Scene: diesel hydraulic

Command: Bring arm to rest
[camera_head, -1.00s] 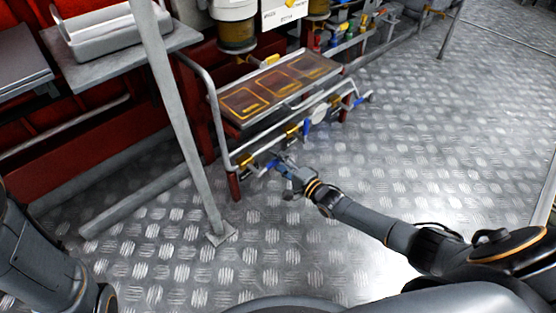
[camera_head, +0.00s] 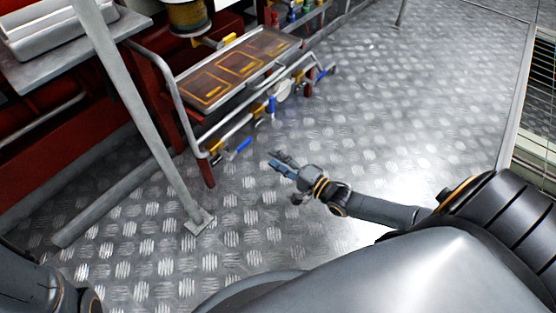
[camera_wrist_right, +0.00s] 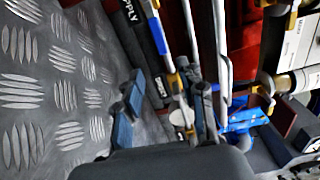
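My right arm (camera_head: 375,208) reaches in from the right over the metal floor. Its gripper (camera_head: 280,180) is in front of the red-framed pipe rack (camera_head: 205,170), apart from its valves. In the right wrist view, the two fingers (camera_wrist_right: 165,103) stand apart with nothing clearly held between them, so the gripper is open. Blue valve handles (camera_head: 243,147) sit on the rack's front pipe. Part of my left arm (camera_head: 40,290) shows at the lower left corner; its gripper is out of view.
A slanted grey post (camera_head: 140,115) stands on a foot plate left of the rack. A grey shelf (camera_head: 60,72) with a metal tray (camera_head: 45,32) is at the upper left. The patterned metal floor (camera_head: 400,120) is clear to the right, up to a grated edge (camera_head: 535,150).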

